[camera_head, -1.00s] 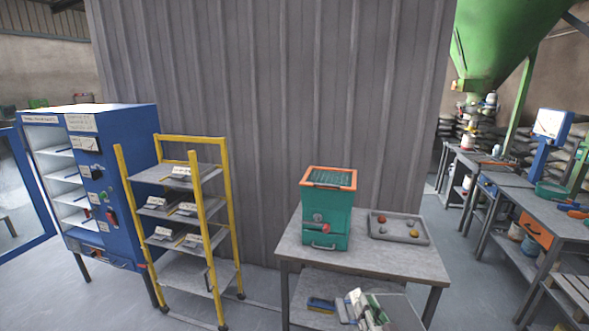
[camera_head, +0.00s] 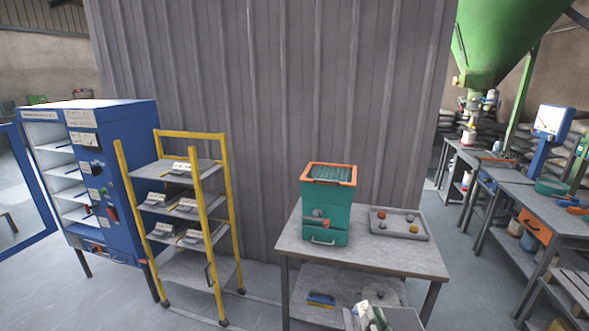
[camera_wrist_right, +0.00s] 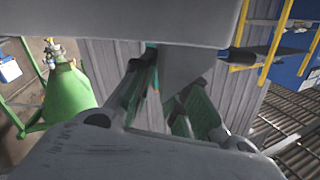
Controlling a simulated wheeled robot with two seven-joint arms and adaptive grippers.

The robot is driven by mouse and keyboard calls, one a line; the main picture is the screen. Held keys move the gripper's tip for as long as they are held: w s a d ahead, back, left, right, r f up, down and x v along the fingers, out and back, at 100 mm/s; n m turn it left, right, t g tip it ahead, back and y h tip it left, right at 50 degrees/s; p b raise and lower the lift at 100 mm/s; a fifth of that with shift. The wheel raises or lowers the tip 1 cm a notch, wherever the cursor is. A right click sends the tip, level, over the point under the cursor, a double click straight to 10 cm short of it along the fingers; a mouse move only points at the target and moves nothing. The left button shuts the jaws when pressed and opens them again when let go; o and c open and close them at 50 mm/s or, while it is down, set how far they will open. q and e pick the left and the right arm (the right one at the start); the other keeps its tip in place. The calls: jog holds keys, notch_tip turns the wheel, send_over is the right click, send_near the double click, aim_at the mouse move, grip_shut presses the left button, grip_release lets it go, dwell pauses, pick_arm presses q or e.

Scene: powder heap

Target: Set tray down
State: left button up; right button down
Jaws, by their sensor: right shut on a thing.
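In the right wrist view the tray's pale grey side (camera_wrist_right: 120,20) fills the top, close to the gripper's fingers (camera_wrist_right: 168,85). My left gripper is not in view.
A green box with an orange rim (camera_head: 326,205) stands on the table. Right of it lies a shallow grey tray (camera_head: 424,239) with several small balls. A yellow-framed rack (camera_head: 232,215) and a blue cabinet (camera_head: 128,180) stand left. A brush (camera_head: 320,299) lies on the lower shelf.

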jog(key=shift+s+d+f+h, duration=0.2)
jog(key=shift+s+f+h, duration=0.1)
jog(key=shift+s+f, duration=0.4)
jog(key=shift+s+f+m, duration=0.3)
jog(key=shift+s+f, duration=0.15)
jog(key=shift+f, duration=0.35)
jog(key=shift+f, duration=0.1)
jog(key=shift+s+f, duration=0.15)
jog(key=shift+f, duration=0.25)
jog(key=shift+a, duration=0.15)
